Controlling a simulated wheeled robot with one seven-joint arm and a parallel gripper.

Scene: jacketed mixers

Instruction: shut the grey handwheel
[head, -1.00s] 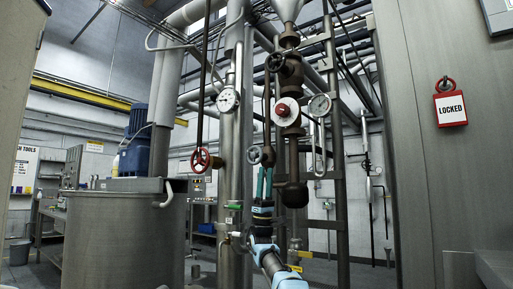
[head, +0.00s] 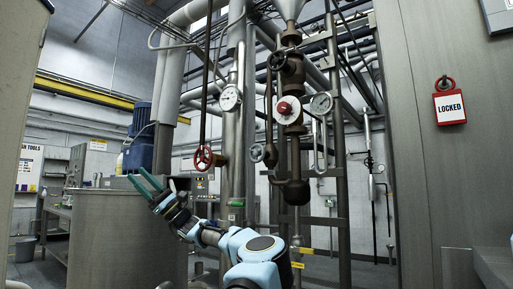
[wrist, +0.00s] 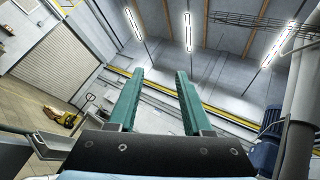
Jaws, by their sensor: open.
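A small grey handwheel (head: 257,152) is on the pipework in the middle of the head view, left of a dark brown vertical pipe. It is unobstructed. My gripper (head: 136,174) is well to its left in the picture, in front of the steel vessel, with its teal fingers pointing up and left. The fingers are apart and empty. In the wrist view my gripper (wrist: 160,74) is open, facing the ceiling lights and far wall. The handwheel does not show in the wrist view.
A red handwheel (head: 203,159) is left of the grey one, and a darker handwheel (head: 277,61) is above. Pressure gauges (head: 229,98) and a red knob (head: 288,109) are close by. A steel vessel (head: 110,240) is at left, and a cabinet with a LOCKED tag (head: 449,107) at right.

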